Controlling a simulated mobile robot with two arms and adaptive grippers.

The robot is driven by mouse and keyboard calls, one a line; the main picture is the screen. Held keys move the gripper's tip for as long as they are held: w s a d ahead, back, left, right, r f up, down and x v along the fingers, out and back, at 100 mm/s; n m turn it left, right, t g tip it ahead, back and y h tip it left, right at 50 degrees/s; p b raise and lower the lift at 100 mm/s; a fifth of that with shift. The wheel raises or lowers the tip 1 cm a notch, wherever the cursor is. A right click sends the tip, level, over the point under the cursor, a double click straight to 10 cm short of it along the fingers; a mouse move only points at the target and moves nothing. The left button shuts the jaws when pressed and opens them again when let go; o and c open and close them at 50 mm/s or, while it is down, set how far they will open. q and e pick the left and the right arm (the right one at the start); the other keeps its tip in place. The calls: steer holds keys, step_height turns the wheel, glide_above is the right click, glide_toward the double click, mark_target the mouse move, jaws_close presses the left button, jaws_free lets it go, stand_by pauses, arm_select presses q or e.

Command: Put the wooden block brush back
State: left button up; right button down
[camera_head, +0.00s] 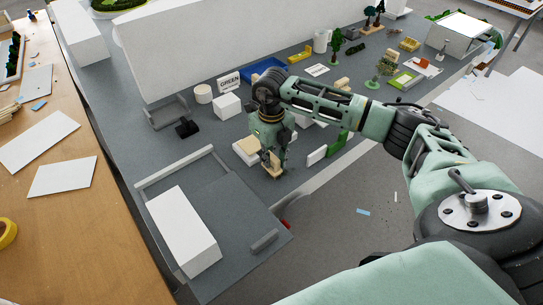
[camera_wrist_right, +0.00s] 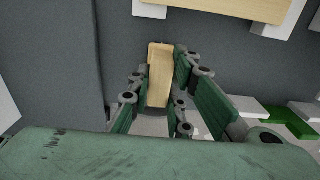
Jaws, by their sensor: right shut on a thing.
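The wooden block brush shows in the right wrist view as a pale wooden block (camera_wrist_right: 160,72) between the fingers of my right gripper (camera_wrist_right: 158,95). In the head view the same brush (camera_head: 270,161) is a small tan piece at the fingertips of my right gripper (camera_head: 272,158). The gripper is shut on it, pointing down over the grey table near its front edge. I cannot tell whether the brush touches the table. Its bristles cannot be made out. My left gripper is not in view.
A tan board on white supports (camera_head: 246,148) lies close beside the gripper. A long white box (camera_head: 184,230) is at front left. Bare grey table (camera_head: 225,195) lies between.

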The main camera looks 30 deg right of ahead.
steer(key=shift+f, duration=0.25)
steer(key=c, duration=1.5)
jaws_free()
steer(key=shift+c, duration=0.2)
step_height(320, 180, up, 12)
